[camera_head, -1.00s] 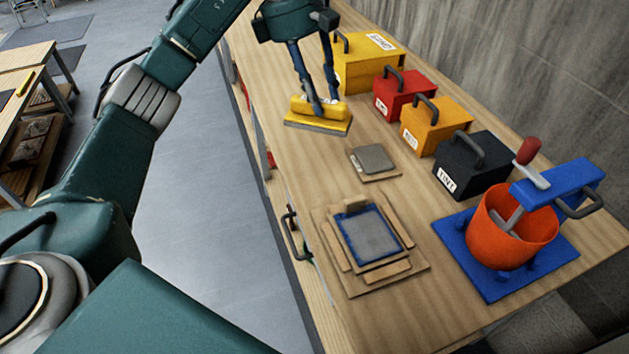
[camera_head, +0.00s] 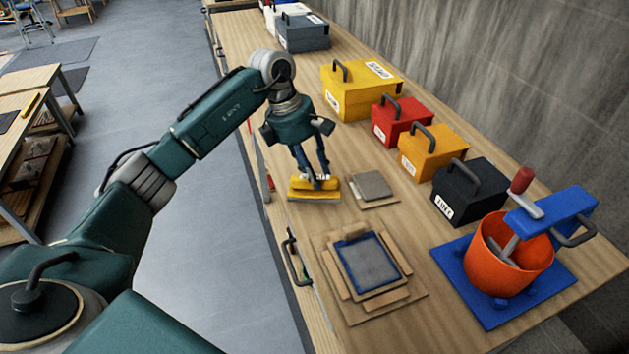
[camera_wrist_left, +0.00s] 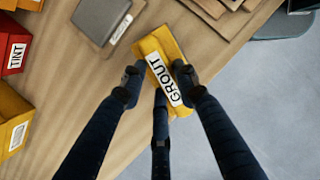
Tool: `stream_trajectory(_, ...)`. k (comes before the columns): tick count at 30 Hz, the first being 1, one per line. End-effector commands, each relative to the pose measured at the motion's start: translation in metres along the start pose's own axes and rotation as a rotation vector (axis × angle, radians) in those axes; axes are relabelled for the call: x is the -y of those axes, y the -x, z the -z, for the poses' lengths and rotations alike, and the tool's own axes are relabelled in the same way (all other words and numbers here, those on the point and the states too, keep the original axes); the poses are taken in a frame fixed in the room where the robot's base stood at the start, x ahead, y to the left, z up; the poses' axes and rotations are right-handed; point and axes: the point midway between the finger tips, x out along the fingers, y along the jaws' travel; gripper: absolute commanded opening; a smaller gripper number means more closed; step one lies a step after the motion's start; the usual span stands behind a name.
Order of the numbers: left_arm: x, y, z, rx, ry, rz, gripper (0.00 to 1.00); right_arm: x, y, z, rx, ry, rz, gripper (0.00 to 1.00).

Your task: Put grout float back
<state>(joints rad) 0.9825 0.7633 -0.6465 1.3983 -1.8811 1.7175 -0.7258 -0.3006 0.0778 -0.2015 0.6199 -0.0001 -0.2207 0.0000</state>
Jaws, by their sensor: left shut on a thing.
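The grout float (camera_head: 300,191) is a yellow block over a wider yellow base. My left gripper (camera_head: 317,183) is shut on its top, fingers pointing down, near the left long edge of the wooden table (camera_head: 405,318). The float is just left of a small wooden board with a grey plate (camera_head: 374,186); I cannot tell whether it touches the tabletop. In the left wrist view the float (camera_wrist_left: 150,48) shows a white GROUT label between the fingertips (camera_wrist_left: 159,80). My right gripper is not in view.
A row of handled boxes lines the wall side: yellow (camera_head: 350,98), red (camera_head: 401,119), orange-yellow (camera_head: 430,147) and black (camera_head: 468,190). A framed panel (camera_head: 366,264) lies at the near side. An orange bucket (camera_head: 490,262) stands on a blue base (camera_head: 530,295) at right.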

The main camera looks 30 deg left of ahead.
Motion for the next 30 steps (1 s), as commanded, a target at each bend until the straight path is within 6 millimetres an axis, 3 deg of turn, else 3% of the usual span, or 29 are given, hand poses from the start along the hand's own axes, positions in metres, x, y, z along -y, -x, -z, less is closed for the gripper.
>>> stream_trajectory(10, 0.001, -0.035, 0.011, 0.001, 0.0, 0.003, 0.09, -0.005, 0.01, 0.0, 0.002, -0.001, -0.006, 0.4)
stream_trajectory(21, 0.0, -0.042, 0.013, 0.001, -0.001, -0.001, 0.09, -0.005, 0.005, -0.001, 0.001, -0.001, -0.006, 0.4)
stream_trajectory(22, 0.0, -0.042, 0.013, 0.001, -0.001, 0.0, 0.32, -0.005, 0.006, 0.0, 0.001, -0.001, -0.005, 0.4)
stream_trajectory(24, 0.0, -0.041, 0.013, 0.001, -0.001, 0.0, 0.46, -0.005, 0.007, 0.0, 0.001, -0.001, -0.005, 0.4)
stream_trajectory(30, 0.0, -0.041, 0.013, 0.001, 0.0, 0.0, 0.49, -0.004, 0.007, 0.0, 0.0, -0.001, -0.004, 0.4)
